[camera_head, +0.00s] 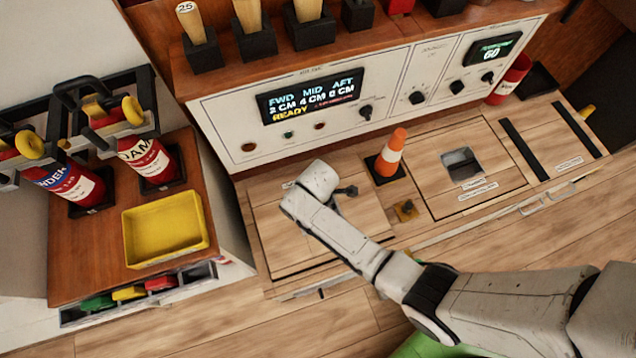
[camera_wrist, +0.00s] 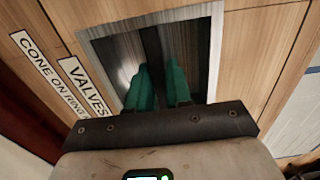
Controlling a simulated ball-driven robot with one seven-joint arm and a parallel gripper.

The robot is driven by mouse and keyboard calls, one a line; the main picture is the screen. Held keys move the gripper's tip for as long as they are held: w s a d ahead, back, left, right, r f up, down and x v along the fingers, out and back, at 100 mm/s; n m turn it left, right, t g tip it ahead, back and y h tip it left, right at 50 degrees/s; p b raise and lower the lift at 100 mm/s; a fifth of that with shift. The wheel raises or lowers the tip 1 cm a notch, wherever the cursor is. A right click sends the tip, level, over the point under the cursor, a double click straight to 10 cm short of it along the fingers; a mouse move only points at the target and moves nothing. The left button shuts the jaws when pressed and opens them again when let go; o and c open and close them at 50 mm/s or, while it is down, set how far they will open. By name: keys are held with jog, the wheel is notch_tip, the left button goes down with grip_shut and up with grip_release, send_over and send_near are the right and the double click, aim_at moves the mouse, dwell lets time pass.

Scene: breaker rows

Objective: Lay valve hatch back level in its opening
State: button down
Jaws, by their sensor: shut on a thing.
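The valve hatch (camera_head: 300,240) is a light wood panel at the left of the wooden deck, below my forearm. Dark seam lines show around it; I cannot tell whether it sits fully level. The wrist view shows its wood face (camera_wrist: 255,50), a "VALVES" label (camera_wrist: 85,88) and a metal-framed recess (camera_wrist: 205,25) with a dark handle bar (camera_wrist: 152,45) across it. My gripper (camera_wrist: 163,80) has its teal fingers down in the recess, shut on the bar from either side. In the head view my wrist hides the fingers and the recess.
A second hatch (camera_head: 490,155) with a recessed pull is farther right. The control panel (camera_head: 225,115) rises behind. A yellow tray (camera_head: 165,228) stands left.

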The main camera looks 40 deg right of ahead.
jog(key=shift+w+f+b, duration=0.1)
jog(key=shift+f+b, duration=0.7)
jog(key=shift+f, duration=0.25)
jog(key=c, duration=1)
grip_release()
jog(key=shift+o, duration=0.2)
jog(key=shift+s+f, duration=0.1)
jog(key=shift+s, duration=0.1)
notch_tip(320, 180, up, 11)
jog(key=p, duration=0.3)
jog(key=shift+w, duration=0.1)
jog(key=shift+p, duration=0.3)
